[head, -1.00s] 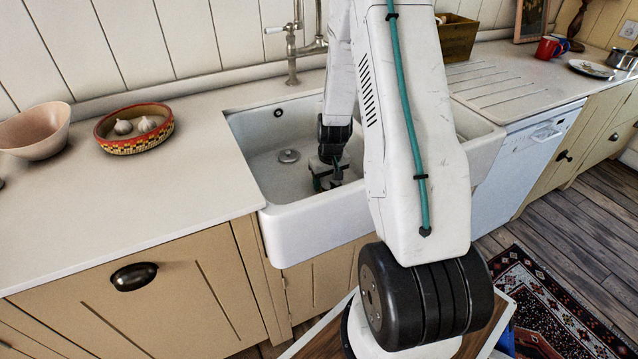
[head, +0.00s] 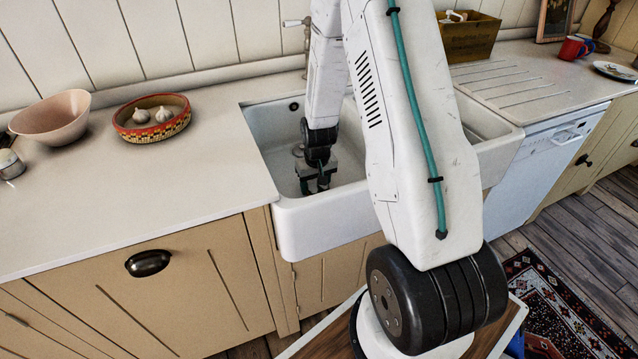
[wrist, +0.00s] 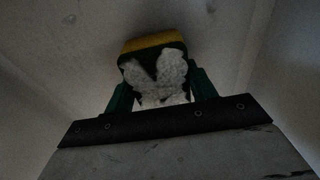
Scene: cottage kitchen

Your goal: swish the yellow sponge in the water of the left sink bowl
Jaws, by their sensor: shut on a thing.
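The yellow sponge (wrist: 152,42) shows in the wrist view with a dark band below its yellow top. The sponge is not distinguishable there. The bowl is white; I cannot make out the water's surface. My arm hides the bowl's right side.
The tap (head: 306,40) stands behind the sink. On the left counter (head: 130,190) are a pink bowl (head: 50,118) and a patterned bowl (head: 135,128) with garlic. The right sink bowl is partly hidden by my arm. A wooden box (head: 470,38) stands behind the drainer.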

